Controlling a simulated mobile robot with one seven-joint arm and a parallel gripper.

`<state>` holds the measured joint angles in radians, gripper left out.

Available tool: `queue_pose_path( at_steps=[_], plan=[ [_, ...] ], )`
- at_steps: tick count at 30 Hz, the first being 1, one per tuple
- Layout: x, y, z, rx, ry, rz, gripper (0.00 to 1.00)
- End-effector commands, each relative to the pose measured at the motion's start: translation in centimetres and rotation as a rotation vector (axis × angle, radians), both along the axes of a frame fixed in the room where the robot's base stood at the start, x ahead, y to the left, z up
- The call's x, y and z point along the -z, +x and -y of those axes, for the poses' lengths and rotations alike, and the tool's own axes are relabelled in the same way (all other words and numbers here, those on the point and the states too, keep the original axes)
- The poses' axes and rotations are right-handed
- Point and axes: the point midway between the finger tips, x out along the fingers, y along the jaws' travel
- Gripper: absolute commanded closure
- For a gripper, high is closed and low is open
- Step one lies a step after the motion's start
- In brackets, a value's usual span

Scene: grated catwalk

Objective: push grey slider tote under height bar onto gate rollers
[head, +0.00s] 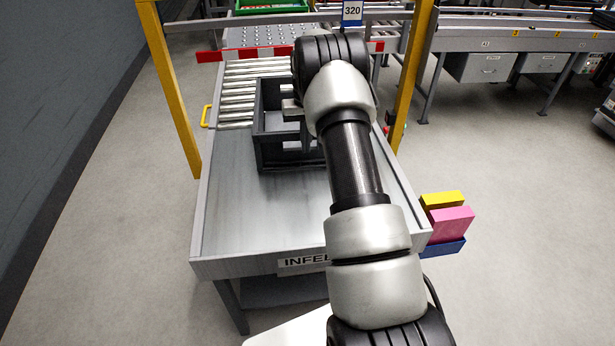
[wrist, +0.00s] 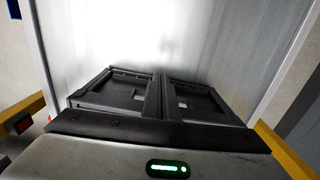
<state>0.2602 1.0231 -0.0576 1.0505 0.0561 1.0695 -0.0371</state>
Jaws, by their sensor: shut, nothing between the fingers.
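The dark grey slider tote (head: 288,158) stands upright on the infeed table, its near part on the smooth deck and its far part reaching over the gate rollers (head: 238,92). It also shows in the wrist view (wrist: 205,102). The red-and-white height bar (head: 264,53) crosses beyond the tote, with a blue 320 sign (head: 352,12) above. My gripper (head: 291,108) is shut and empty, low at the tote; my arm hides most of it. I cannot tell whether it touches the tote.
Yellow posts (head: 169,90) flank the table (head: 235,225). A yellow handle (head: 205,116) sticks out at its left edge. Yellow, pink and blue blocks (head: 450,220) are at the right side. The near deck is clear. A conveyor with drawers (head: 485,66) stands at back right.

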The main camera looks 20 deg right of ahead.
Motion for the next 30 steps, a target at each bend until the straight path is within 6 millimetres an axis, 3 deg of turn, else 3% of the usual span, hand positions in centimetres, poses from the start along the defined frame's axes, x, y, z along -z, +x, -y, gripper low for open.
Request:
queue_pose_path(
  at_steps=[16,30],
  plan=[
    [-0.3,-0.5,-0.2,0.000,0.000,0.000,1.00],
    [-4.9,-0.5,-0.2,0.000,0.000,0.001,1.00]
  ],
)
